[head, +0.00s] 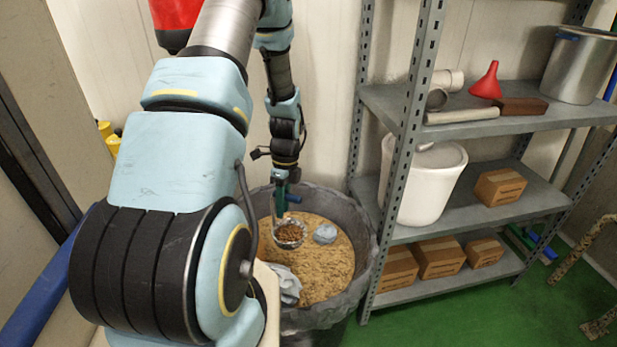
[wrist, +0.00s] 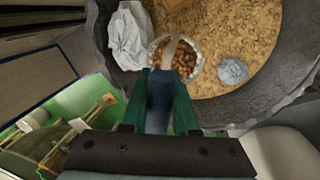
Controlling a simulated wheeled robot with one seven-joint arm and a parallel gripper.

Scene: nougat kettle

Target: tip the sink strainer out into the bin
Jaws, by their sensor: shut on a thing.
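The sink strainer (head: 300,242) is a small round metal bowl with brown bits in it. It hangs over the bin with its opening facing up. My gripper (head: 282,200) is shut on the strainer's blue handle (wrist: 159,95). In the wrist view the strainer (wrist: 197,68) is just beyond the green fingers, and the brown bits still fill it. The bin (head: 362,225) is a large dark tub with a liner over its rim, filled with a tan, crumbly material. Whether the strainer touches that material is unclear.
Crumpled pale wads (head: 325,233) lie on the bin's contents. A metal shelf unit (head: 400,120) stands right beside the bin, holding a white bucket (head: 425,185), cardboard boxes (head: 440,257), a red funnel (head: 487,82) and a steel pot (head: 580,68). Green floor is open at front right.

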